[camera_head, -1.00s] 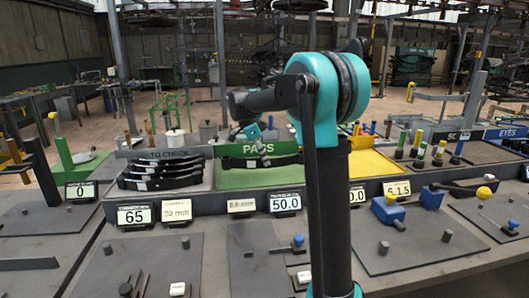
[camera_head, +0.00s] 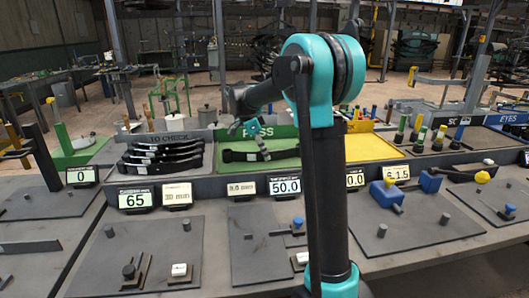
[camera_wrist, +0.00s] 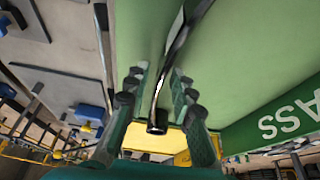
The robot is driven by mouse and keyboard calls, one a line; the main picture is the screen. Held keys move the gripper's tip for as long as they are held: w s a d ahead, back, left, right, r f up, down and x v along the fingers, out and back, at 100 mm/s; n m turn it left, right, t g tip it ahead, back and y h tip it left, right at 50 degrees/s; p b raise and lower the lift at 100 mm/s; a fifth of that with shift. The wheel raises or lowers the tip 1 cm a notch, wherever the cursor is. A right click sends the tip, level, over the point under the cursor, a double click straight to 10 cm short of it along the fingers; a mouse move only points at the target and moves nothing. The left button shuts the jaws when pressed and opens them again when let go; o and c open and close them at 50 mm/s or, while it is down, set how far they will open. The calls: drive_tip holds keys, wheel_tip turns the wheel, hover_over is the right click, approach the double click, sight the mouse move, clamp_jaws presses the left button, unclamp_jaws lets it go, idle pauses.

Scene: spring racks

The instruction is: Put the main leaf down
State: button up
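The main leaf, a dark, slightly curved bar (camera_head: 283,154), lies in the green PASS tray (camera_head: 285,169) in the head view. My gripper (camera_head: 251,137) is just above it, with its fingers spread. In the wrist view the fingers of my gripper (camera_wrist: 158,105) stand apart on either side of the dark leaf (camera_wrist: 171,62), with green tray surface showing in the gaps. The leaf's near end looks like a round eye. Part of the leaf is hidden behind the fingers and my arm in the head view.
The TO CHECK tray (camera_head: 125,180) on the left holds several stacked dark leaves (camera_head: 165,160). A yellow tray (camera_head: 372,150) is on the right, partly behind my arm. Number displays (camera_head: 135,199) line the front edge. Coloured pegs (camera_head: 418,135) stand farther right.

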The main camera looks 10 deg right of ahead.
drive_tip(key=v, duration=1.2)
drive_tip(key=shift+r, duration=0.15)
